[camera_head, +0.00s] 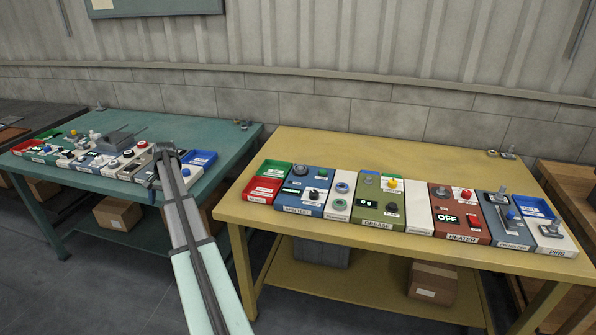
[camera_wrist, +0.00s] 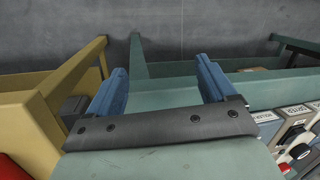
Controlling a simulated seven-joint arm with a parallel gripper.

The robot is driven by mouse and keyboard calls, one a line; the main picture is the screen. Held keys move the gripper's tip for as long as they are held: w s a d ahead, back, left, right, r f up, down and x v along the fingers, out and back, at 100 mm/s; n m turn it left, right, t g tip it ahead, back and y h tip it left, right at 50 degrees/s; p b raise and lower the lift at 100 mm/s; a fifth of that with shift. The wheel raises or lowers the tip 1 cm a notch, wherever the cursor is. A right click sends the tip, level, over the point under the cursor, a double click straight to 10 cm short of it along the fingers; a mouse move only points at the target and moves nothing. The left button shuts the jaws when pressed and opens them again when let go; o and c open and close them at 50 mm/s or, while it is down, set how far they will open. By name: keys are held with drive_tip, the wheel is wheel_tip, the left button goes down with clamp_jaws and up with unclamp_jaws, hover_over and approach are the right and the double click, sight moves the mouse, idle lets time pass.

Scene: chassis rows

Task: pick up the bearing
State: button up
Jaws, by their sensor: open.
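I cannot tell for sure which piece is the bearing. Two small round blue-grey ring-like pieces, one behind the other, sit on a white panel (camera_head: 328,212) on the yellow table; the rear ring (camera_head: 342,187) and front ring (camera_head: 339,204) could be bearings, but the label is too small to read. My gripper (camera_head: 165,150) is over the right part of the teal table, left of and apart from those rings. In the wrist view my gripper (camera_wrist: 160,82) has its two blue fingers wide apart with nothing between them. No bearing is recognisable in the wrist view.
The yellow table (camera_head: 310,146) carries a row of panels with knobs and switches, red and green bins (camera_head: 269,181) and a blue bin (camera_head: 534,207). The teal table (camera_head: 215,142) has a similar row. A floor gap separates the tables. The yellow table's back strip is mostly clear.

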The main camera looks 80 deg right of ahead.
drive_tip(key=s+d+r+m, duration=0.1)
drive_tip(key=s+d+r, duration=0.3)
drive_tip(key=d+r, duration=0.4)
wheel_tip(320, 180, up, 9)
drive_tip(key=m+g+h, duration=0.2)
drive_tip(key=m, duration=0.1)
hover_over(300, 167)
drive_tip(key=f, duration=0.7)
drive_tip(key=shift+s+a+f, duration=0.2)
drive_tip(key=shift+a+f, duration=0.1)
drive_tip(key=shift+a, duration=0.05)
drive_tip(key=shift+w+d+f, duration=0.1)
drive_tip(key=shift+d+f, duration=0.05)
drive_tip(key=shift+f, duration=1.4)
drive_tip(key=shift+d+f, duration=0.1)
drive_tip(key=shift+f, duration=1.45)
drive_tip(key=shift+r, duration=0.1)
drive_tip(key=c, duration=1.3)
